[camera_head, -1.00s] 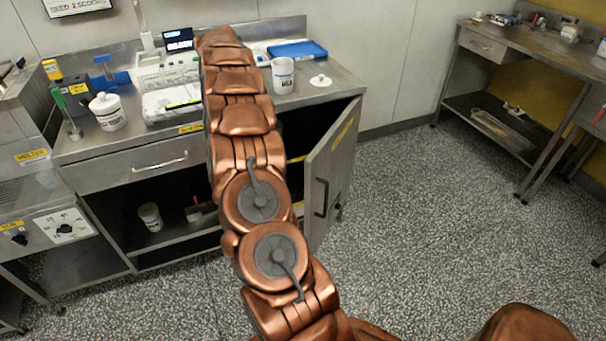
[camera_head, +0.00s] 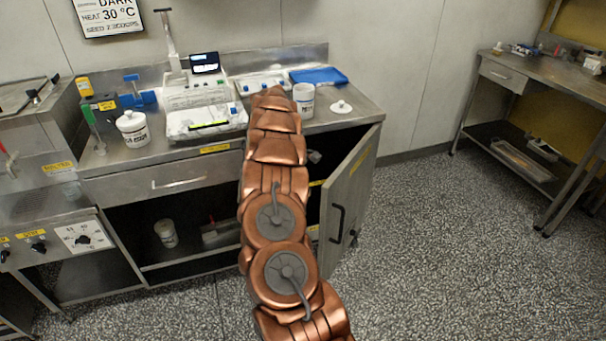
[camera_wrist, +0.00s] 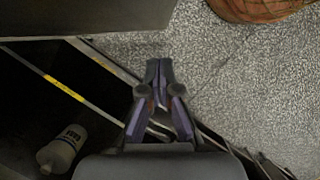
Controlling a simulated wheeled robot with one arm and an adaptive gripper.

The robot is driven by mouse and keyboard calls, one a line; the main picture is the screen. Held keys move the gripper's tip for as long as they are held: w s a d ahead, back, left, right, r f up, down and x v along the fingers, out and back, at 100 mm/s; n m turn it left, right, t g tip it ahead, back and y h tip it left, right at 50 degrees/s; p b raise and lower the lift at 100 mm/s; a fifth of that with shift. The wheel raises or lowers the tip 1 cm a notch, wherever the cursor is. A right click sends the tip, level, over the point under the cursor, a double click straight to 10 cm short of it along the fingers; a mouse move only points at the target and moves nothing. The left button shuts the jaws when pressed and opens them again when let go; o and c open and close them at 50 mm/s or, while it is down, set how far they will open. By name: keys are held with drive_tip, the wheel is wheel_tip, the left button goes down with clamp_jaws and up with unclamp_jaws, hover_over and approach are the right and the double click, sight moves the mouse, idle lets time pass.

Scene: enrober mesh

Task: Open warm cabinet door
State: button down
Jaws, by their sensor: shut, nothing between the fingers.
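The warm cabinet door (camera_head: 352,185) stands swung out from the right side of the steel counter unit, with a dark handle (camera_head: 337,222) on its face. The dark cabinet opening (camera_head: 312,205) shows between my arm and the door. In the head view my copper arm hides most of my gripper. In the wrist view my gripper (camera_wrist: 158,66) is shut and empty, its fingertips over the speckled floor, beside the dark interior. I cannot tell whether it touches the door.
A white jar (camera_head: 166,233) stands in the open lower bay; a white container (camera_wrist: 62,148) shows in the wrist view. The counter (camera_head: 345,122) carries a white cup (camera_head: 304,99), a lid (camera_head: 341,107) and a blue tray (camera_head: 318,76). Floor right of the door is clear.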

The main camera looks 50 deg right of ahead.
drive_tip(key=s+f+p, duration=0.2)
drive_tip(key=s+f, duration=0.1)
drive_tip(key=s, duration=0.2)
drive_tip(key=shift+s+d+f, duration=0.2)
drive_tip(key=shift+d, duration=0.05)
